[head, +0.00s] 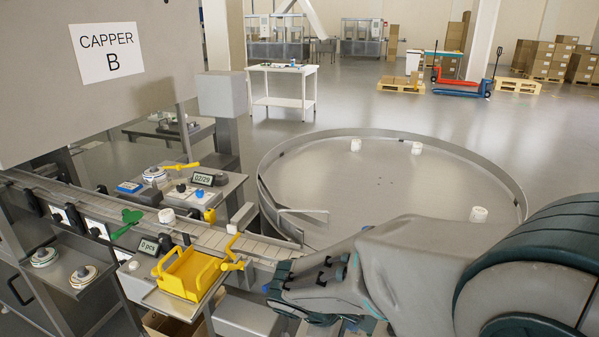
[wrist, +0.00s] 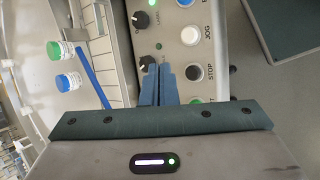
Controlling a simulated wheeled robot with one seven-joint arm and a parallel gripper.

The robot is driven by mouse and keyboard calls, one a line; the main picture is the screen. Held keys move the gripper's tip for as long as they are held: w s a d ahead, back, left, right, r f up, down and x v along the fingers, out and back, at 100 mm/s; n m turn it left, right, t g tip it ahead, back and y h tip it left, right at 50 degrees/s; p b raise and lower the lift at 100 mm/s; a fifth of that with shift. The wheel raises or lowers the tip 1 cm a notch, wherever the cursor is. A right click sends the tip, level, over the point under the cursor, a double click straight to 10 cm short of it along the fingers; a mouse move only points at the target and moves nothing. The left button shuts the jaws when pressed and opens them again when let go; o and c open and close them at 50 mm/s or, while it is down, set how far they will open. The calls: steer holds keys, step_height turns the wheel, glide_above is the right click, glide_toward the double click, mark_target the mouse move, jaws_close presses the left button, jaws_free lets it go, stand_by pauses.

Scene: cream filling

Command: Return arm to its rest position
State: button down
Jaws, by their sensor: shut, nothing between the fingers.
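In the head view my arm reaches in from the right edge, over the front of the round steel turntable (head: 350,190). Its end, my gripper (head: 272,290), is low in the picture, to the right of the yellow bin. In the wrist view the blue fingers of my gripper (wrist: 158,85) are together with nothing between them. They point at a grey control panel (wrist: 190,55) with JOG and STOP buttons and dark knobs. I cannot tell from the picture how far the fingertips are from the panel.
A yellow bin (head: 187,273) and a conveyor (head: 150,225) stand left of my gripper. The capper cabinet (head: 90,130) rises at the upper left. Two jars with green and blue lids (wrist: 69,81) show in the wrist view. Open floor lies beyond the turntable.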

steer(key=s+d+r+m+y, duration=0.5)
steer(key=s+m, duration=0.3)
steer(key=m, duration=0.4)
steer(key=shift+s+r+g+y, duration=0.3)
steer(key=shift+r+y, duration=0.3)
steer(key=shift+r, duration=0.1)
stand_by(2.5)
